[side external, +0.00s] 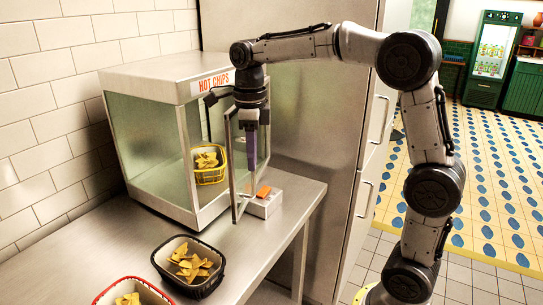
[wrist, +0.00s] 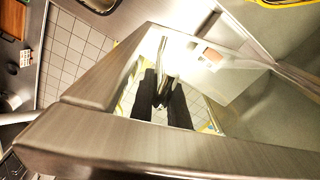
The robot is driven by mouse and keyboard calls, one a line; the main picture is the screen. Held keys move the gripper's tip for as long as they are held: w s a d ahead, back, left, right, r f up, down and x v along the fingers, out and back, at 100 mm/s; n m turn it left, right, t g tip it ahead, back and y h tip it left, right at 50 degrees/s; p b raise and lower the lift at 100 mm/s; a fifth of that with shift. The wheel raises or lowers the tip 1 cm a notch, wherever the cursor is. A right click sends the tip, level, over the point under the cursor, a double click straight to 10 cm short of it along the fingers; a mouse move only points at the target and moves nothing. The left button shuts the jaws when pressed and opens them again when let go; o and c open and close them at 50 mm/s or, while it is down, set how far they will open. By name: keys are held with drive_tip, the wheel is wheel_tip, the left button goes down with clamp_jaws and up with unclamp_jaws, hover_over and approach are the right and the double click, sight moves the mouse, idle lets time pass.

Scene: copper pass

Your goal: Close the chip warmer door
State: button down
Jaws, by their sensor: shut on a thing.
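The chip warmer (side external: 150,68) is a steel-topped, glass-sided cabinet with a red "HOT CHIPS" label, standing on the steel counter. Its door (side external: 233,170), a narrow-looking steel frame with glass, stands ajar at the front right side in the side external view. In the wrist view the door's steel frame (wrist: 180,145) crosses the lower picture. My gripper (side external: 252,165) points down beside the door. Its dark fingers (wrist: 165,95) are shut on the door handle (wrist: 163,70), a steel bar between them; the exact contact is partly hidden by the frame.
A yellow basket of chips (side external: 210,178) sits inside the warmer. A white box with an orange switch (side external: 263,204) stands by the door's foot. A black basket (side external: 190,284) and a red basket (side external: 105,292) of chips stand on the front counter (side external: 70,250).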

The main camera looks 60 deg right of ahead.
drive_tip(key=shift+w+a, duration=0.4)
drive_tip(key=shift+w, duration=0.15)
drive_tip(key=c, duration=0.9)
unclamp_jaws()
drive_tip(key=shift+d+r, duration=0.1)
wheel_tip(320, 180, up, 14)
drive_tip(key=shift+f, duration=0.15)
